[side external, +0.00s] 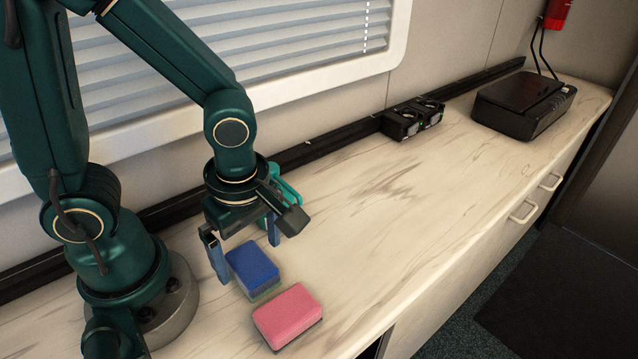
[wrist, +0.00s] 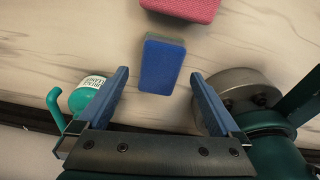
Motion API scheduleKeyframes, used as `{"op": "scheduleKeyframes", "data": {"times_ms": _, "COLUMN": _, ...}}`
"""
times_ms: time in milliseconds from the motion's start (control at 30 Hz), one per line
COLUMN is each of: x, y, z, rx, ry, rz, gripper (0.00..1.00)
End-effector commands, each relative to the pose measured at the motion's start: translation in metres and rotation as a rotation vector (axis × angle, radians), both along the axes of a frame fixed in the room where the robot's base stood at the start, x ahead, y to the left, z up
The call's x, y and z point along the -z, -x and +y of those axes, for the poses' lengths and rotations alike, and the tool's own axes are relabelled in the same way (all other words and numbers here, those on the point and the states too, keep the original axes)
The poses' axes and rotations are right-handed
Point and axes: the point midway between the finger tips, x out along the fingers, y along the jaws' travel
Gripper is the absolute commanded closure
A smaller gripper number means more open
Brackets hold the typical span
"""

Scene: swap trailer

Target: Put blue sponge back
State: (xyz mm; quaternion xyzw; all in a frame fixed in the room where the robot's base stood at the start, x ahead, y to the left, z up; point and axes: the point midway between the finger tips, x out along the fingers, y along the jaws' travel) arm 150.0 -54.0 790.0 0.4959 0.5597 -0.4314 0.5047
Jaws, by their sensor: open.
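The blue sponge (side external: 254,268) lies on the counter just below my gripper, with a grey-green layer showing along its lower edge. It also shows in the wrist view (wrist: 160,66), between and slightly beyond the fingers. My gripper (side external: 247,253) is open, pointing down, with one blue finger on each side of the sponge's near end. In the wrist view the gripper (wrist: 160,78) shows a gap on both sides of the sponge. Whether the fingertips touch the counter cannot be told.
A pink sponge (side external: 288,314) lies close beside the blue one, toward the counter's front edge. A teal bottle (wrist: 88,95) with a white label stands close to one finger. The middle counter is clear.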

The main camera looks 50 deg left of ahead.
Motion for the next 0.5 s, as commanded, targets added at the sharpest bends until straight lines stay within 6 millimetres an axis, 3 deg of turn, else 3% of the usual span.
{"op": "scheduleKeyframes", "data": {"times_ms": 300, "x": -0.056, "y": -0.001, "z": -0.007, "rx": 0.003, "ry": 0.003, "rz": -0.007, "gripper": 0.0}}
{"op": "scheduleKeyframes", "data": {"times_ms": 500, "x": -0.078, "y": -0.001, "z": -0.01, "rx": 0.001, "ry": 0.003, "rz": -0.003, "gripper": 0.0}}
